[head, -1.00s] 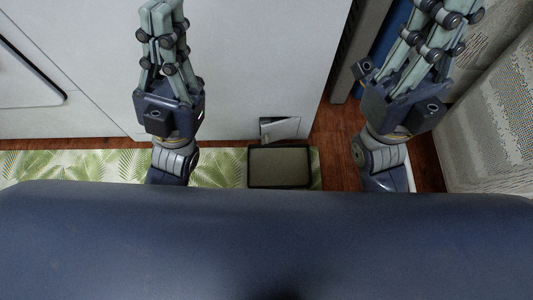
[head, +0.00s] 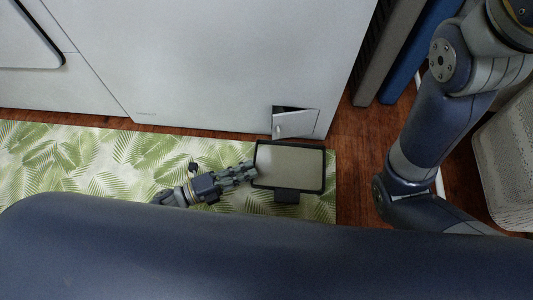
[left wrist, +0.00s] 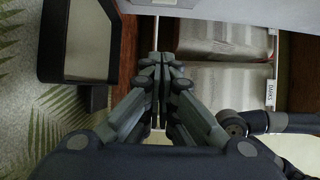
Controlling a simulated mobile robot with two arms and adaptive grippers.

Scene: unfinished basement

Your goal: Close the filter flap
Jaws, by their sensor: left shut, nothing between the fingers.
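The filter flap (head: 296,124) is a small pale panel low at the right end of the white appliance front (head: 215,65). It stands ajar, tilted outward, with a dark opening showing above it. My left gripper (head: 250,170) is low over the mat, at the left edge of the tray, left of and nearer than the flap. It is shut and empty. In the left wrist view its fingertips (left wrist: 157,62) are together, and I cannot make out the flap there. My right gripper is out of view; only that arm shows at the right.
A dark-rimmed tray (head: 322,170) lies on the leaf-patterned mat (head: 95,160) just in front of the flap. Wooden floor (head: 358,150) shows to the right. Blue and grey upright panels (head: 412,50) and a light woven basket (head: 507,150) stand at the right.

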